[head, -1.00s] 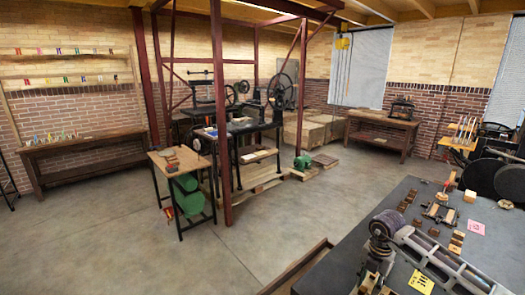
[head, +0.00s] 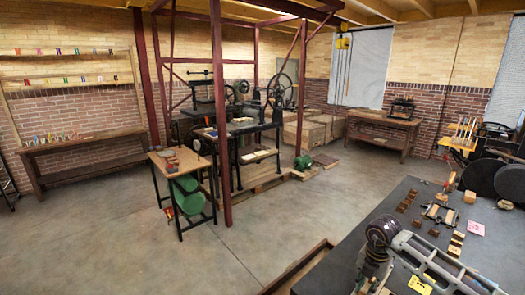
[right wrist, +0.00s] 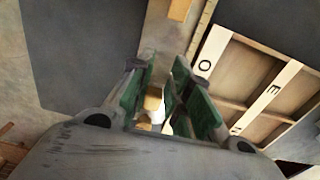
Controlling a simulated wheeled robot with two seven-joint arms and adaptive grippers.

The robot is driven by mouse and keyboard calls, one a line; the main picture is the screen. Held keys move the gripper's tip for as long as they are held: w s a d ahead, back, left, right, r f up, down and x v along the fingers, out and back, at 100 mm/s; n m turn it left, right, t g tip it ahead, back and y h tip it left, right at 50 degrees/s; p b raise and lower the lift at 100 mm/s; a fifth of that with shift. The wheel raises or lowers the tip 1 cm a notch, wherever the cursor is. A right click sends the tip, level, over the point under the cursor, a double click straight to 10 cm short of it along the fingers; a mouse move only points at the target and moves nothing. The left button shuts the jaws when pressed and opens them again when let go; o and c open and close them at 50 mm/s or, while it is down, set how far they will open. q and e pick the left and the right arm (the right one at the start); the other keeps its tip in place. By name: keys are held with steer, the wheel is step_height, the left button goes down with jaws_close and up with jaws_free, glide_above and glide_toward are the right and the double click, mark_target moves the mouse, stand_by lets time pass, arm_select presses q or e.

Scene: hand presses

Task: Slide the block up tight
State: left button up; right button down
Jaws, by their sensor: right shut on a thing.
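In the right wrist view my right gripper (right wrist: 166,82) has its two green-padded fingers around a small pale wooden piece (right wrist: 152,103), only partly visible between them. The fingers hide most of it, so I cannot tell its full shape or whether it is the task's block. A shallow wooden tray (right wrist: 243,65) with pale strips marked with dark letters lies to the right of the fingers. In the head view my right arm reaches in at the lower right, and its gripper is not clear there. My left gripper is not in view.
The dark tabletop (head: 340,240) carries several small brown blocks (head: 408,200), a small wooden frame (head: 438,213), a light wooden cube (head: 469,197), a pink card (head: 475,228) and a yellow card (head: 421,284). A black press (head: 485,178) stands at the back right.

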steer(key=shift+s+a+f+p, duration=0.2)
steer(key=shift+s+a, duration=0.6)
steer(key=shift+s+a+f+p, duration=0.15)
steer(key=shift+s+a, duration=0.65)
steer(key=shift+a, duration=0.05)
steer(key=shift+s+a+f+p, duration=0.2)
steer(key=shift+s+a, duration=0.6)
steer(key=c, duration=1.3)
jaws_free()
steer(key=shift+w+r, duration=0.1)
steer(key=shift+r, duration=0.05)
steer(key=shift+w+d+r+p, duration=0.1)
steer(key=shift+r+p, duration=0.4)
steer(key=shift+r, duration=0.35)
steer(key=shift+r+p, duration=1.5)
steer(key=shift+r, duration=1.3)
